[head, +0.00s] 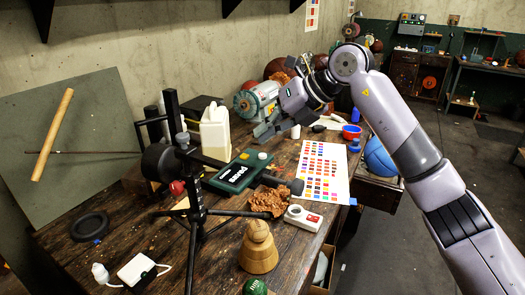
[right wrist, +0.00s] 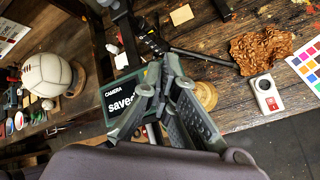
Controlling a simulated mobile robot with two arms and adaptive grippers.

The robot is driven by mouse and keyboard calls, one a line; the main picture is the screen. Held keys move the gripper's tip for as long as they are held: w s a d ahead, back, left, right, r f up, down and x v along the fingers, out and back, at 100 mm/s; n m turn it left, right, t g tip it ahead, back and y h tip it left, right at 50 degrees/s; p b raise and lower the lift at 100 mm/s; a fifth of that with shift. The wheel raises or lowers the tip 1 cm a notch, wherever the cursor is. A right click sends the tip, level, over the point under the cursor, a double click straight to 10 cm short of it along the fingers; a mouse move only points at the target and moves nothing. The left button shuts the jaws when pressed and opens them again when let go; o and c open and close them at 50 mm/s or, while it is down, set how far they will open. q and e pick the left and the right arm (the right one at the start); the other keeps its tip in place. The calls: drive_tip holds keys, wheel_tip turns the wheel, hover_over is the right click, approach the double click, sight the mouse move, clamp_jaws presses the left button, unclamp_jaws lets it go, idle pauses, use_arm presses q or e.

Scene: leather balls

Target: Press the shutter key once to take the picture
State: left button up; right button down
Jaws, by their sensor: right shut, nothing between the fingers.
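A dark green camera box (head: 238,172) lies on the workbench, with a small pale round knob (head: 262,155) on its far right part. In the right wrist view its label (right wrist: 117,97) reads "CAMERA" and "saved". I cannot tell for certain whether the pale knob is the shutter key. My right gripper (head: 268,131) is shut and empty, pointing down just beyond the box in the head view. In the right wrist view its fingers (right wrist: 160,80) hide part of the box, including any key there. I cannot see contact. My left gripper is not in view.
A black tripod (head: 194,205) stands left of the box. A white device with a red patch (head: 302,217), brown crumpled leather (head: 269,202), a wooden cone (head: 258,248) and a colour chart (head: 322,170) lie nearby. A white jug (head: 215,135) and a green motor (head: 257,98) stand behind.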

sight(265, 156)
drive_tip(key=shift+r+p, duration=1.1)
drive_tip(key=shift+r, duration=0.8)
drive_tip(key=shift+f, duration=0.1)
